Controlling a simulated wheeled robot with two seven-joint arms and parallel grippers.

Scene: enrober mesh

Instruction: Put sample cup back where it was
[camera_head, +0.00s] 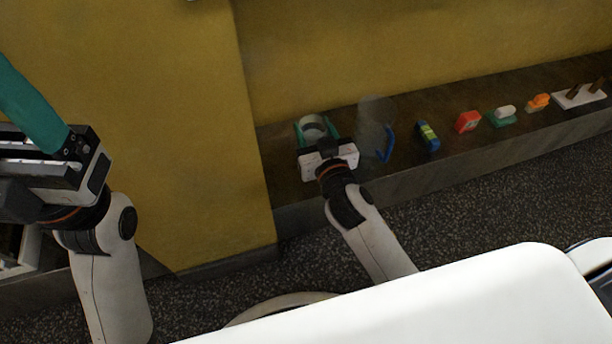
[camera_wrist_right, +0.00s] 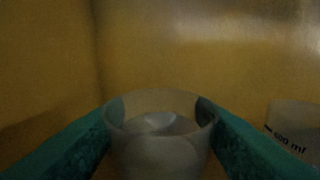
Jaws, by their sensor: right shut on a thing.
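The sample cup (camera_head: 313,122) is a small translucent, whitish cup at the left end of the dark ledge. My right gripper (camera_head: 314,128) has its two green fingers on either side of it and is shut on it. In the right wrist view the cup (camera_wrist_right: 160,135) stands upright between the green fingertips (camera_wrist_right: 160,120), its round rim showing. I cannot tell whether its base touches the ledge. My left gripper (camera_head: 35,105) is at the far left, with a teal finger pointing up and left; its opening is not clear.
The dark ledge (camera_head: 285,195) runs along the yellow wall. A clear measuring jug (camera_head: 377,112) with a blue handle stands just right of the cup. Further right are a blue-green item (camera_head: 428,135), a red block (camera_head: 467,122), a green-and-white item (camera_head: 502,116) and an orange item (camera_head: 538,102).

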